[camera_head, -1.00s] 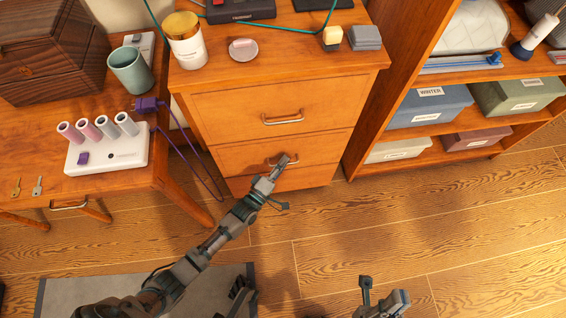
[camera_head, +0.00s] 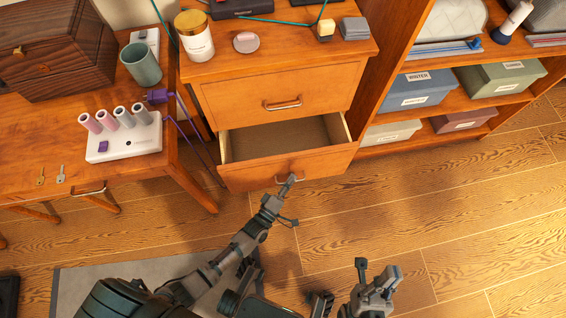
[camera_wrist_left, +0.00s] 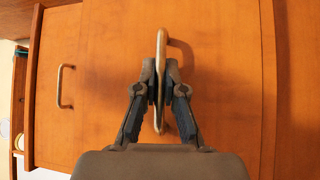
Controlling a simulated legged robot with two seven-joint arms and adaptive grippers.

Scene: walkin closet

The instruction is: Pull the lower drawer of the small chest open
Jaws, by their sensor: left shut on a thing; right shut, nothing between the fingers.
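The small chest (camera_head: 225,97) is orange wood with two drawers. Its upper drawer is closed. Its lower drawer (camera_head: 247,178) stands out from the chest, and its empty-looking inside shows from above. My left gripper (camera_head: 290,181) is at the lower drawer's front, shut on the metal bar handle (camera_wrist_left: 161,50). In the left wrist view the fingers of my left gripper (camera_wrist_left: 160,88) sit on both sides of that handle. The upper drawer's handle (camera_wrist_left: 61,86) is also in that view. My right gripper (camera_head: 378,283) is shut and empty, above the floor at bottom right, apart from the chest.
A desk (camera_head: 100,172) stands left of the chest with a mug, a box and a white curler set. A purple cord (camera_head: 190,130) hangs between desk and chest. A shelf unit (camera_head: 440,120) stands to the right. The wooden floor in front is clear.

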